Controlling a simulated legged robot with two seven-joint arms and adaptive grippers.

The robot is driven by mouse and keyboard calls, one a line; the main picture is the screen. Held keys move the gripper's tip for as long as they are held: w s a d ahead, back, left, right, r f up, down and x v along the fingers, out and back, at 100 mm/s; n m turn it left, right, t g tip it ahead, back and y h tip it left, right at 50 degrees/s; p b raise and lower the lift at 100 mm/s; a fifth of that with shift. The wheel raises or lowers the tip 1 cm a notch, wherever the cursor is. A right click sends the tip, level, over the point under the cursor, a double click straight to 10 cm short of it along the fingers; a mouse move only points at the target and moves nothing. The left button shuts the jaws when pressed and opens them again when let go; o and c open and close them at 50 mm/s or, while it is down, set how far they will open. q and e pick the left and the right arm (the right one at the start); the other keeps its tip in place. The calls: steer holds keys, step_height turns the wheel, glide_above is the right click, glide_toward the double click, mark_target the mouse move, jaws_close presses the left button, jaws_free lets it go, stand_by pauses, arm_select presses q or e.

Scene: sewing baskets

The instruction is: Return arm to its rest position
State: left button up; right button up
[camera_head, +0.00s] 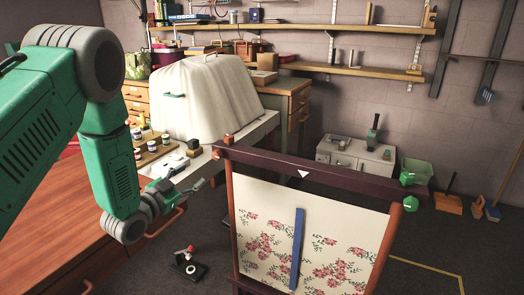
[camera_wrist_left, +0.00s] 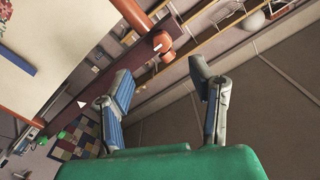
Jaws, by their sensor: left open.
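My left gripper (camera_head: 190,190) is at the end of my green left arm, left of the middle in the head view. In the left wrist view its two fingers (camera_wrist_left: 160,95) are spread apart, with nothing between them. In the head view it is just left of a wooden frame (camera_head: 228,210) holding floral cloth, apart from it as far as I can tell. A blue strip (camera_head: 297,248) lies upright against the cloth. My right gripper shows in neither view.
A table with small jars (camera_head: 150,152) and a white covered shape (camera_head: 205,95) stands behind the gripper. A wooden tabletop (camera_head: 50,215) is at the left. A small black device (camera_head: 186,271) is low in front. Grey floor is open at the right.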

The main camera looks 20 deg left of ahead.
arm_select(q)
steer(key=s+d+f+n+g, duration=0.2)
steer(key=s+d+f+g, duration=0.25)
steer(key=f, duration=0.35)
steer(key=s+d+f+n+g, duration=0.1)
steer(key=s+d+f+g, duration=0.25)
steer(key=s+f, duration=0.4)
steer(key=s+d+f+n+g, duration=0.1)
steer(key=s+d+f+g, duration=0.1)
steer(key=s, duration=0.6)
steer(key=s+d+f+g, duration=0.3)
steer(key=s+f+g, duration=0.1)
steer(key=s, duration=0.4)
steer(key=s+d+f+n+g+y, duration=0.1)
steer(key=s+d+f+g, duration=0.2)
steer(key=s, duration=0.5)
steer(key=shift+s+f+n, duration=0.2)
steer(key=shift+f+n, duration=0.1)
steer(key=shift+f, duration=0.4)
